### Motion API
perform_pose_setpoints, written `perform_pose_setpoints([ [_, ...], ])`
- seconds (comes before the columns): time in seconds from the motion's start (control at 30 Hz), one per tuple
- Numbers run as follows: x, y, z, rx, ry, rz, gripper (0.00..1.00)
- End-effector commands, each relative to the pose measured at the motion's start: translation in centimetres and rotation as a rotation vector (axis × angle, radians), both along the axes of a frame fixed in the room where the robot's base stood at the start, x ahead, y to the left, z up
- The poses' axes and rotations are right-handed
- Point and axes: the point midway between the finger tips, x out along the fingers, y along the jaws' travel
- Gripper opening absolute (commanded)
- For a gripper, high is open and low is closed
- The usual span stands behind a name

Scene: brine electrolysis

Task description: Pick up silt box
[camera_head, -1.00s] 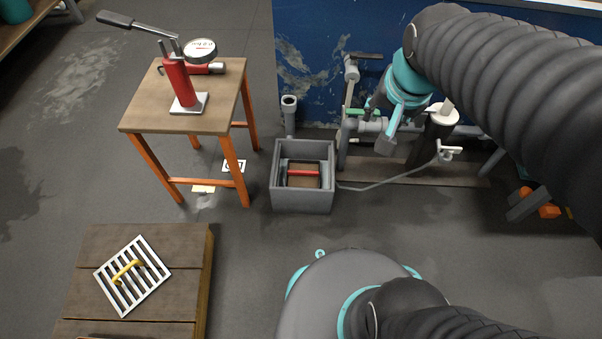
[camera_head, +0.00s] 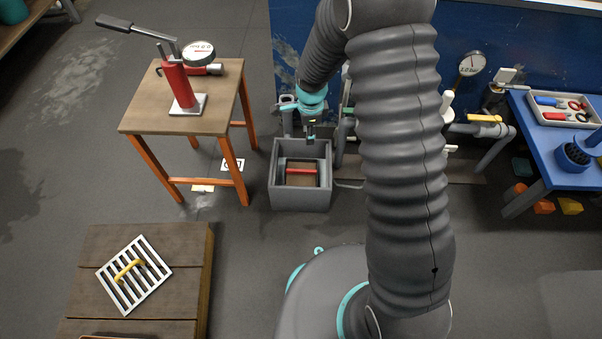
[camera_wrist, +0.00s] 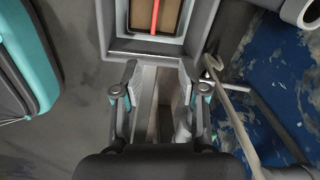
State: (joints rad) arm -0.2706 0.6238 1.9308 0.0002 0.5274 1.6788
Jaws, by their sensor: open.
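The silt box (camera_head: 302,180) sits inside an open grey square basin on the floor, with a red bar handle (camera_head: 300,171) across its top. In the wrist view the red handle (camera_wrist: 155,14) shows at the top edge, and the silt box (camera_wrist: 172,15) is cut off there. My gripper (camera_head: 311,136) is at the basin's back edge in the head view, short of the handle. In the wrist view my gripper (camera_wrist: 159,78) has its fingers apart, with nothing held between them and the basin's wall just beyond the tips.
The grey basin (camera_head: 301,200) has raised walls around the silt box. A wooden table (camera_head: 150,115) with a red hand pump (camera_head: 180,85) stands left. A slatted grate (camera_head: 133,275) lies on a low wooden platform. A blue bench (camera_head: 560,135) stands right. Pipework is close behind the basin.

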Motion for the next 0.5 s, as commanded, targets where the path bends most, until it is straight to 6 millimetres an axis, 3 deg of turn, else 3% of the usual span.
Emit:
perform_pose_setpoints([
  [0.03,0.1,0.5,-2.0,-0.003,0.019,-0.039,0.42],
  [0.2,0.1,1.7,-6.3,-0.008,0.049,-0.149,0.42],
  [0.5,0.0,2.1,-10.2,-0.012,0.062,-0.199,0.42],
])
